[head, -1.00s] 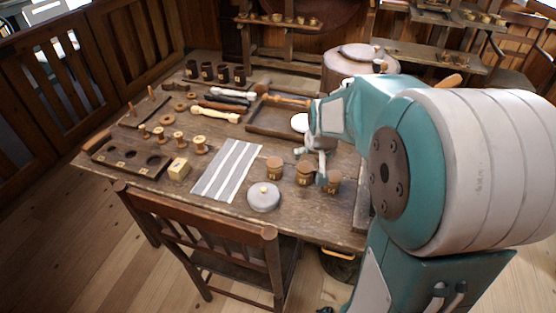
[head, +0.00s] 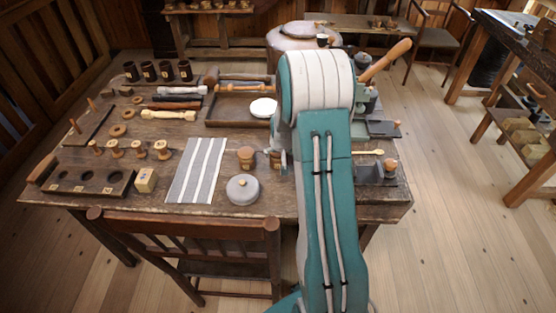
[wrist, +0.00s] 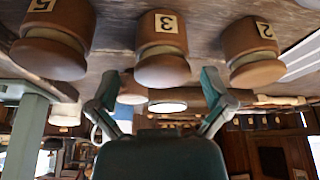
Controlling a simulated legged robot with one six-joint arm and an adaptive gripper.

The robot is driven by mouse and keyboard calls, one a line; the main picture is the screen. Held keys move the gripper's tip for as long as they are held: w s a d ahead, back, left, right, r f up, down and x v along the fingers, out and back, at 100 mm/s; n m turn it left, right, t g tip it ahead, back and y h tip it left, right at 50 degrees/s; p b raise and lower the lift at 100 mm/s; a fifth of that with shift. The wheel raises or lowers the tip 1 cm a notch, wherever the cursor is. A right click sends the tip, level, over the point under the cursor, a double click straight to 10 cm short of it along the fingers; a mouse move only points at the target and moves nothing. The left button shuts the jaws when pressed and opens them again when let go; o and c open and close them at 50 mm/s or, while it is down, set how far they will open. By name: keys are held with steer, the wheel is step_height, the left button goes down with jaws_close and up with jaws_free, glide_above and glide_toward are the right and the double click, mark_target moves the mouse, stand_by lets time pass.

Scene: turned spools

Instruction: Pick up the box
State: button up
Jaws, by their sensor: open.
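A small pale yellow box (head: 146,180) with a dark mark on its front sits on the wooden table (head: 215,213), at the right end of a dark rack with round holes. It is left of the striped cloth. My gripper (wrist: 160,76) shows in the wrist view with its two fingers spread and nothing between them. In the head view it is mostly hidden behind my arm, with a bit showing near the lidded jars, well right of the box. The box is not recognisable in the wrist view.
Lidded wooden jars, one (head: 246,158) left of my arm, show numbered in the wrist view, where the middle one (wrist: 163,50) reads 3. A grey round lidded pot (head: 243,188), striped cloth (head: 198,170), dark rack (head: 85,181) and several spools surround the box. A chair (head: 190,250) stands in front.

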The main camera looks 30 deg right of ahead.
steer(key=x, duration=0.4)
steer(key=shift+w+a, duration=0.15)
steer(key=shift+w, duration=0.1)
steer(key=shift+w+d+f, duration=0.2)
steer(key=shift+d+f, duration=0.05)
steer(key=shift+f, duration=0.2)
steer(key=shift+d, duration=0.15)
steer(key=shift+a, duration=0.2)
steer(key=c, duration=1)
